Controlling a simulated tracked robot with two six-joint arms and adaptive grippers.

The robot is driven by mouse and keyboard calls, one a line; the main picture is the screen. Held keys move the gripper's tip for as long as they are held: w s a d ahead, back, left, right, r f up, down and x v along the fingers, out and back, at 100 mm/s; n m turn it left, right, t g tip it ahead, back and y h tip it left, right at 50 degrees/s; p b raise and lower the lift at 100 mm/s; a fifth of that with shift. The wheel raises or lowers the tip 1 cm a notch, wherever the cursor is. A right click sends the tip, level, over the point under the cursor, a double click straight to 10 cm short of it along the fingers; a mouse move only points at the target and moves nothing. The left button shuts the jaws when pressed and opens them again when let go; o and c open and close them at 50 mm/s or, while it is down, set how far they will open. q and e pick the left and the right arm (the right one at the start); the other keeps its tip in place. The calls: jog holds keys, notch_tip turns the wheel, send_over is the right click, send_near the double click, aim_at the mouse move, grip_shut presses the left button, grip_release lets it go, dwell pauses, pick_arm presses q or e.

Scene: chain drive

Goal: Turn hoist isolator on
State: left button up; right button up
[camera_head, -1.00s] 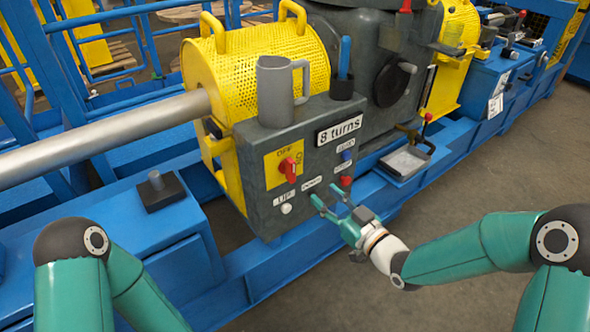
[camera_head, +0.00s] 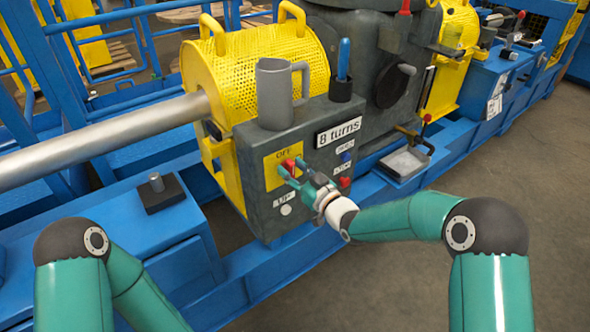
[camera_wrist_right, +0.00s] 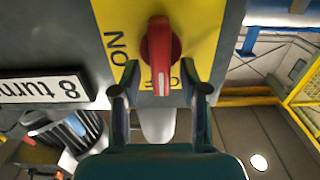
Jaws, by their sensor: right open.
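The hoist isolator is a red rotary handle (camera_head: 289,164) on a yellow plate (camera_head: 271,172) on the grey control box (camera_head: 254,196). In the right wrist view the red handle (camera_wrist_right: 160,50) points to the OFF mark, which it partly covers; the ON mark (camera_wrist_right: 117,46) is to its left. My right gripper (camera_head: 291,173) is open at the plate, and its fingers hide part of the handle. In the wrist view its fingertips (camera_wrist_right: 159,90) are either side of the handle's pointed end, with gaps showing. My left gripper is out of view; only that arm's links show.
The box also carries an "8 turns" sign (camera_head: 339,131), a blue button (camera_head: 346,156), a red button (camera_head: 345,182) and a white button (camera_head: 286,210). A grey jug (camera_head: 274,94) and a black cup (camera_head: 341,90) with a blue-handled tool stand on top. Floor at right is clear.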

jog(key=shift+c, duration=0.2)
grip_shut()
jog(key=shift+d, duration=0.15)
